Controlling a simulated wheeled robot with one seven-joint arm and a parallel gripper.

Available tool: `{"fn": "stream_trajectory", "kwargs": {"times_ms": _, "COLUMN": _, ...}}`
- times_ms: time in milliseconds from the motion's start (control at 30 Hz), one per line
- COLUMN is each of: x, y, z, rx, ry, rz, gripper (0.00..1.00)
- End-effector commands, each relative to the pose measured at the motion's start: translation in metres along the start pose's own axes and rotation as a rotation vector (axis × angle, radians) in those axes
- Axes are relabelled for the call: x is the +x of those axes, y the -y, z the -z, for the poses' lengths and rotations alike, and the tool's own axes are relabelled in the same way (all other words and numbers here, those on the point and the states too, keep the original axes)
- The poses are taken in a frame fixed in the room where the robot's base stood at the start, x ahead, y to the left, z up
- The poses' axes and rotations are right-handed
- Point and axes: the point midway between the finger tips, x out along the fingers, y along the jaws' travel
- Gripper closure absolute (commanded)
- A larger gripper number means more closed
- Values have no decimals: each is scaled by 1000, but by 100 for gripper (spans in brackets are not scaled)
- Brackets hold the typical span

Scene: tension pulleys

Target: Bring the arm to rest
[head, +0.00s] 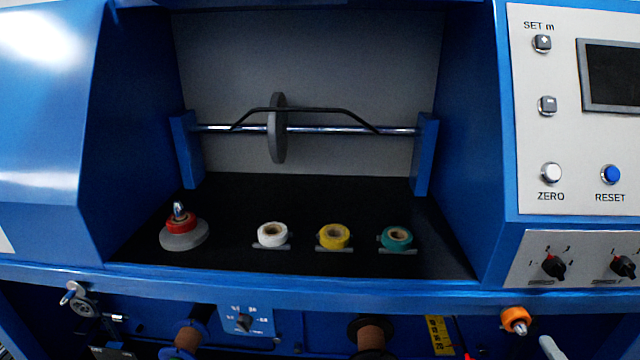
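My gripper and arm do not show in the head view. A red ring (183,226) sits around a metal-tipped post (179,209) on a round grey base (184,240) at the left of the black shelf. A white roll (272,234), a yellow roll (334,236) and a green roll (397,238) stand in a row to its right, each on a small grey holder.
A metal rod (340,130) with a grey disc (277,145) spans the recess between two blue brackets. A blue ledge (300,286) runs along the front. A control panel (575,110) is at right. Spools and an orange knob (515,319) are below. The shelf behind the rolls is clear.

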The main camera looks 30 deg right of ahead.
Motion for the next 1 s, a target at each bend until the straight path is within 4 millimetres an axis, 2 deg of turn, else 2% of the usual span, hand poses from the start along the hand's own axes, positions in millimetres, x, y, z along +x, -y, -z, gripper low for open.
{"fn": "stream_trajectory", "kwargs": {"times_ms": 100, "x": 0, "y": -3, "z": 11, "rx": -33, "ry": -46, "rz": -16, "gripper": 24}}
{"fn": "stream_trajectory", "kwargs": {"times_ms": 233, "x": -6, "y": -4, "z": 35, "rx": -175, "ry": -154, "rz": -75, "gripper": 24}}
{"fn": "stream_trajectory", "kwargs": {"times_ms": 300, "x": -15, "y": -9, "z": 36, "rx": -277, "ry": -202, "rz": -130, "gripper": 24}}
{"fn": "stream_trajectory", "kwargs": {"times_ms": 367, "x": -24, "y": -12, "z": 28, "rx": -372, "ry": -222, "rz": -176, "gripper": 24}}
{"fn": "stream_trajectory", "kwargs": {"times_ms": 467, "x": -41, "y": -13, "z": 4, "rx": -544, "ry": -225, "rz": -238, "gripper": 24}}
{"fn": "stream_trajectory", "kwargs": {"times_ms": 567, "x": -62, "y": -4, "z": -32, "rx": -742, "ry": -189, "rz": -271, "gripper": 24}}
{"fn": "stream_trajectory", "kwargs": {"times_ms": 767, "x": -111, "y": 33, "z": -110, "rx": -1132, "ry": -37, "rz": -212, "gripper": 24}}
{"fn": "stream_trajectory", "kwargs": {"times_ms": 1000, "x": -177, "y": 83, "z": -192, "rx": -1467, "ry": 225, "rz": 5, "gripper": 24}}
